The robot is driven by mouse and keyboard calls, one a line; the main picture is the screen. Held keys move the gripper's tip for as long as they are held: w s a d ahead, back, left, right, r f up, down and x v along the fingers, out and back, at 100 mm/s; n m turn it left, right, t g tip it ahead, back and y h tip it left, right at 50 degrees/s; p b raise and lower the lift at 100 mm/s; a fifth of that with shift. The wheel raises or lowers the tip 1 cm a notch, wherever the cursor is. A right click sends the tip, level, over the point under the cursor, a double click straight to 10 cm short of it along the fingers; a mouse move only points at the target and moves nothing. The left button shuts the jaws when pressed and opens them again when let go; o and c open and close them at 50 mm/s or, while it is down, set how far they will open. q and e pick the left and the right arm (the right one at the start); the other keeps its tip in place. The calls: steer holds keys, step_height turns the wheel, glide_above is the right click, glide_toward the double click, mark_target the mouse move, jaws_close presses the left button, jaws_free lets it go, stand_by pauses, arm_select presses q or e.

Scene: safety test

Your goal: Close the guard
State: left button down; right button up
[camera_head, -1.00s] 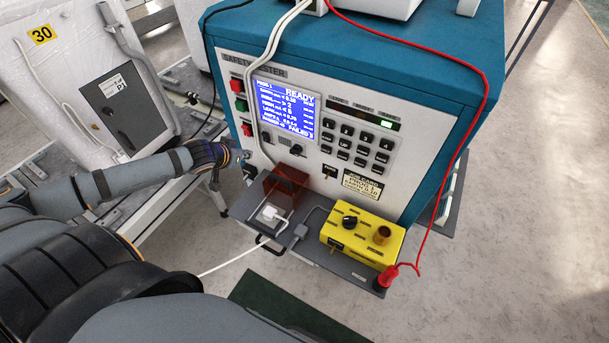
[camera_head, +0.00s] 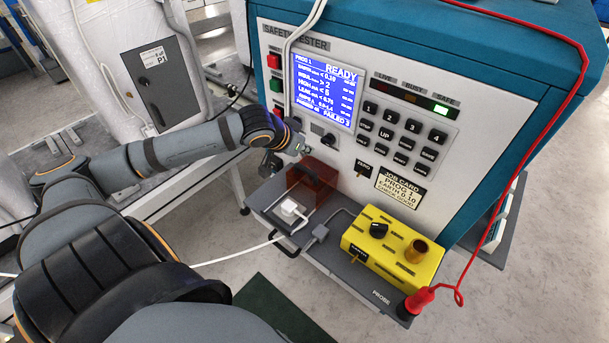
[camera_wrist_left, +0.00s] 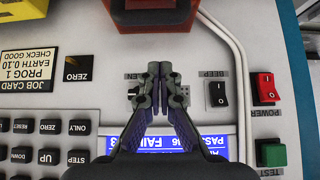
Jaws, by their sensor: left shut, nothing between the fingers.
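The guard (camera_head: 318,178) is a see-through dark red cover, standing raised at the back of the grey shelf, against the tester's front. In front of it, a white plug (camera_head: 291,208) with a white cable sits uncovered on the shelf. My left gripper (camera_head: 295,147) is shut and empty, just above and left of the guard, close to the panel. In the left wrist view its fingertips (camera_wrist_left: 159,70) are together in front of the panel near the beep switch (camera_wrist_left: 217,93). The guard's dark red edge (camera_wrist_left: 155,12) shows at that view's top, apart from the fingertips. My right gripper is not in view.
A yellow box (camera_head: 392,245) with a black knob stands on the shelf (camera_head: 345,270), right of the plug. A red probe (camera_head: 420,298) with a red cable is at the shelf's right end. The screen (camera_head: 325,88) reads READY. Free floor lies at right.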

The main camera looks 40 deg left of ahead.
mark_target(312, 176)
arm_select(q)
steer(key=shift+w+f+p, duration=0.35)
steer(key=shift+p, duration=0.05)
steer(key=shift+b+x, duration=0.35)
steer(key=shift+x, duration=1.75)
steer(key=s+p, duration=0.1)
steer(key=s, duration=0.1)
steer(key=shift+s+a, duration=0.1)
steer(key=shift+s, duration=0.2)
steer(key=shift+s+a+f+p, duration=0.1)
steer(key=shift+s+p, duration=0.45)
steer(key=shift+p, duration=0.2)
steer(key=shift+s+f, duration=0.15)
steer(key=shift+f, duration=0.05)
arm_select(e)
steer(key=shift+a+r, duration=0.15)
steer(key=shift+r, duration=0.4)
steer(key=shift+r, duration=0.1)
